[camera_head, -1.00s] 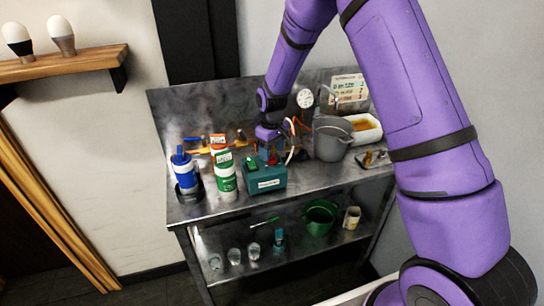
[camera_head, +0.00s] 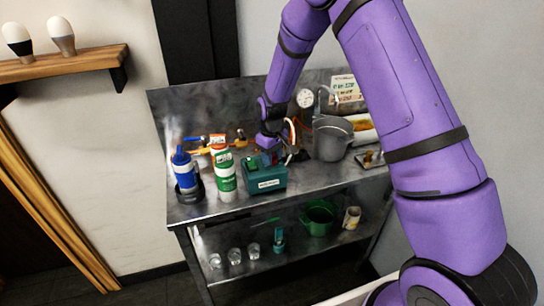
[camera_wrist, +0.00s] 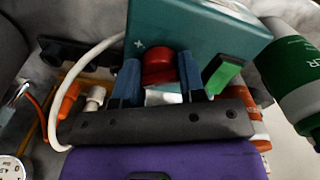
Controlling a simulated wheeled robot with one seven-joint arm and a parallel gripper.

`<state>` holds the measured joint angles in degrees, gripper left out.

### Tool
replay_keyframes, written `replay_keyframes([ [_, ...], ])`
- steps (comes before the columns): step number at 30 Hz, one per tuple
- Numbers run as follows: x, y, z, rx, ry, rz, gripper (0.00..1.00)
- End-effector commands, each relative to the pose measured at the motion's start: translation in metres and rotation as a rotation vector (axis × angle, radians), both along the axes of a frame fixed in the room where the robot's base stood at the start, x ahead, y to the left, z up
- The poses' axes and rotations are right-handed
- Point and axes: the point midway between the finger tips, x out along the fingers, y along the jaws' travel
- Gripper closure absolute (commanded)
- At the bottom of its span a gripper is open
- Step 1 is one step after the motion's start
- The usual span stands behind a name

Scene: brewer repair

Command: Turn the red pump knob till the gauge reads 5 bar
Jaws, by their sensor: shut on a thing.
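The teal pump box (camera_head: 266,180) stands on the metal bench, with a white label on its front. It also fills the top of the wrist view (camera_wrist: 205,28). The red knob (camera_wrist: 159,66) on it sits between the two blue fingers of my gripper (camera_wrist: 159,80), which is shut on it. In the head view my gripper (camera_head: 270,152) is over the back of the box and hides the knob. The round white gauge (camera_head: 305,98) is at the back of the bench; its needle is too small to read. Part of its dial shows in the wrist view (camera_wrist: 12,168).
A green switch (camera_wrist: 222,75) is close beside my right finger in the wrist view. A white hose (camera_wrist: 70,85) curves at the left. A green-and-white bottle (camera_head: 226,178) and a blue bottle (camera_head: 184,168) stand left of the box. A grey bucket (camera_head: 332,140) stands right.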

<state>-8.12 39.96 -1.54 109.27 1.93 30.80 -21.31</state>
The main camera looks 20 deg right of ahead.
Motion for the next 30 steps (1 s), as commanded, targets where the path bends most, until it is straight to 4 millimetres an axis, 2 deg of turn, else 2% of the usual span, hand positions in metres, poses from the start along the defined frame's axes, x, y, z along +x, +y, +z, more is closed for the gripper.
replay_keyframes([
  [12, 0.0002, 0.0001, 0.0003, 0.0, 0.0, -0.362, 0.86],
  [23, 0.0003, -0.0003, 0.0005, 0.0, 0.0, -0.399, 0.86],
  [24, 0.0003, -0.0003, 0.0005, 0.0, 0.0, -0.399, 0.6],
  [27, 0.0003, -0.0003, 0.0004, 0.0, 0.0, -0.398, 0.38],
  [30, 0.0002, -0.0002, 0.0003, 0.0, 0.0, -0.398, 0.38],
])
